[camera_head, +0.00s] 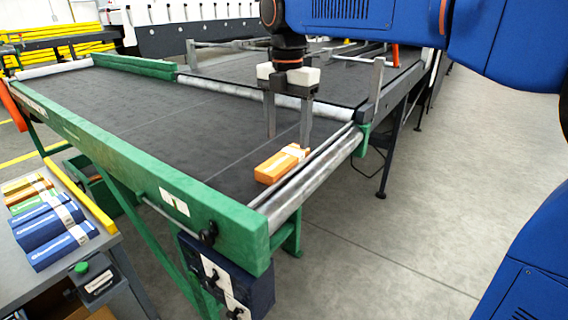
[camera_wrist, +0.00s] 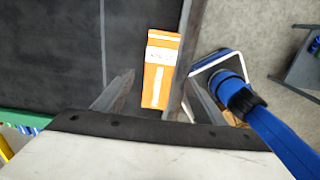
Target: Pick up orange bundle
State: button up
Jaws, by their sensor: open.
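The orange bundle (camera_head: 282,163) is a flat orange box with a white band. It lies on the dark conveyor belt (camera_head: 215,125) close to the end roller. In the wrist view the orange bundle (camera_wrist: 160,68) appears ahead of the fingers, its near end between them in the picture. My gripper (camera_head: 288,138) points down with its two fingers apart and nothing between them. It hangs above the belt, just behind the bundle in the head view. The gripper also shows in the wrist view (camera_wrist: 147,95). I cannot tell the exact height of the fingertips.
A green side rail (camera_head: 140,170) and a metal end roller (camera_head: 310,165) border the belt. A metal upright post (camera_head: 376,80) stands at right. The floor at right is clear.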

aim_at(286, 156)
jog(key=shift+a+f, duration=0.15)
jog(key=shift+f, duration=2.45)
jog(key=c, duration=1.2)
